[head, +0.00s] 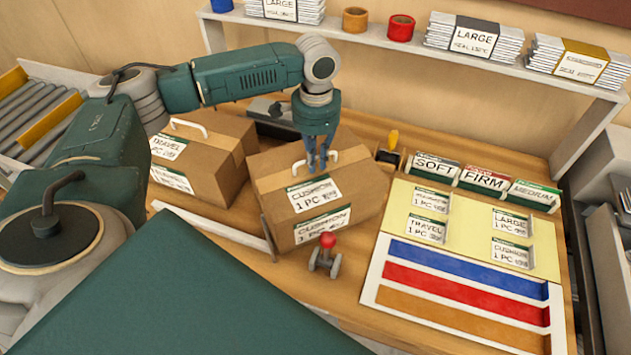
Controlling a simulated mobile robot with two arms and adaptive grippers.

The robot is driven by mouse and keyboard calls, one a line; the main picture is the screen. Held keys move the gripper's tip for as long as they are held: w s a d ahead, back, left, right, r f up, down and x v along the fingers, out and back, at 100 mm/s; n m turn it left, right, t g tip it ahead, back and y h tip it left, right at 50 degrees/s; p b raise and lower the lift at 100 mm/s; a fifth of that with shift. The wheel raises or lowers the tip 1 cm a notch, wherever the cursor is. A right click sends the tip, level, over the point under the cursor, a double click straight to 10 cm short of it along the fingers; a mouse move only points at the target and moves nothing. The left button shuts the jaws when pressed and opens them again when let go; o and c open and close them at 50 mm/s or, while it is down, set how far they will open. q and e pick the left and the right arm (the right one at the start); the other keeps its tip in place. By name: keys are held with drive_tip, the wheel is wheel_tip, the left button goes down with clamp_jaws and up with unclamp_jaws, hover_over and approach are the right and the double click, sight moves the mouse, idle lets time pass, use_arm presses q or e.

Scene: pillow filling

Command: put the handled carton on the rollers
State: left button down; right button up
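A brown carton marked CUSHION (365,192) with a white handle on top stands in the middle of the table, turned at an angle. My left gripper (317,165) points down at its handle, fingers close together. Whether they are closed on the handle is unclear. A second carton, marked TRAVEL (228,148), with a white handle (188,126), stands beside it on the left. The rollers (30,112) are at the far left, grey with a yellow strip, partly hidden behind my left arm. My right gripper is not in view.
A shelf (390,50) with label stacks and tape rolls runs along the back. A small red-knobbed device (326,255) stands in front of the CUSHION carton. SOFT, FIRM and MEDIUM card holders (484,181) and a colour-striped board (455,292) fill the right side.

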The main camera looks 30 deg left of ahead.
use_arm(q)
drive_tip(key=shift+w+r, duration=0.1)
idle(0.3)
drive_tip(key=shift+r, duration=0.5)
wheel_tip(320, 180, up, 27)
drive_tip(key=shift+p, duration=0.3)
drive_tip(key=shift+f, duration=0.1)
